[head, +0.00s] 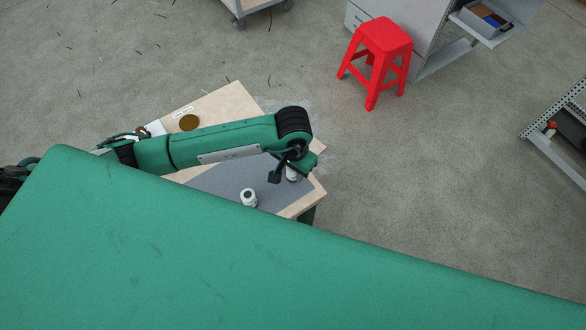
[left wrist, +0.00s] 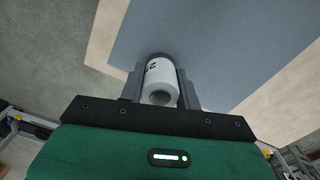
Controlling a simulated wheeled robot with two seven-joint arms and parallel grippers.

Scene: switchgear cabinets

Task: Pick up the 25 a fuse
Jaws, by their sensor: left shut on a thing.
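My left gripper (left wrist: 160,88) is shut on a white cylindrical fuse (left wrist: 160,78) in the left wrist view. Its printed marking shows only in part, beginning with what looks like a 2. In the head view the held white fuse (head: 292,175) is partly hidden by my left gripper (head: 284,172), near the right corner of the table. A second white fuse (head: 249,197) stands upright on the grey mat (head: 222,185), apart from the gripper. Its rating cannot be read. My right gripper is not in view.
The mat lies on a light wooden table (head: 230,100). A red stool (head: 384,45) and a grey cabinet (head: 425,30) stand beyond, with open floor between.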

